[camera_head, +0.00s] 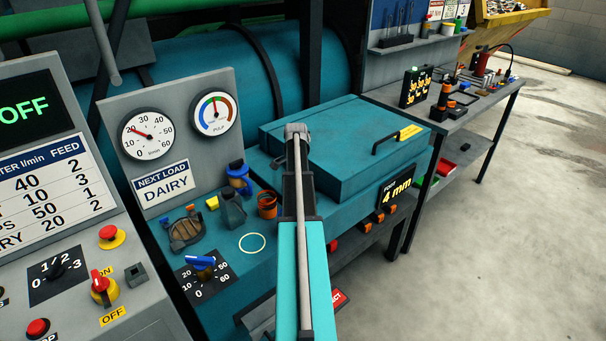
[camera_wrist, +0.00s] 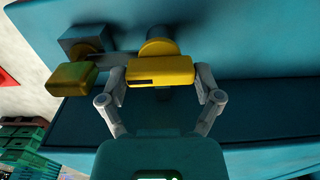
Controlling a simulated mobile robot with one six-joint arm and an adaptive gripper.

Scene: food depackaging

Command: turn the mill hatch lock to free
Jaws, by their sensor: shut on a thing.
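In the wrist view a yellow lock knob (camera_wrist: 160,70) with a dark slot across its front stands on the teal mill body. My gripper (camera_wrist: 162,84) has one grey finger on each side of it and is shut on it. The slot lies nearly level in this view. In the head view the mill hatch (camera_head: 335,150) is a closed teal box lid with a dark bar handle (camera_head: 387,143). My arm reaches up to the hatch's left side there, and it hides the lock and my fingers. The lock's marking cannot be read.
A second yellow block (camera_wrist: 72,79) on a metal arm sits left of the lock in the wrist view. Left of my arm stand an orange cup (camera_head: 267,204) and a grey container (camera_head: 231,208).

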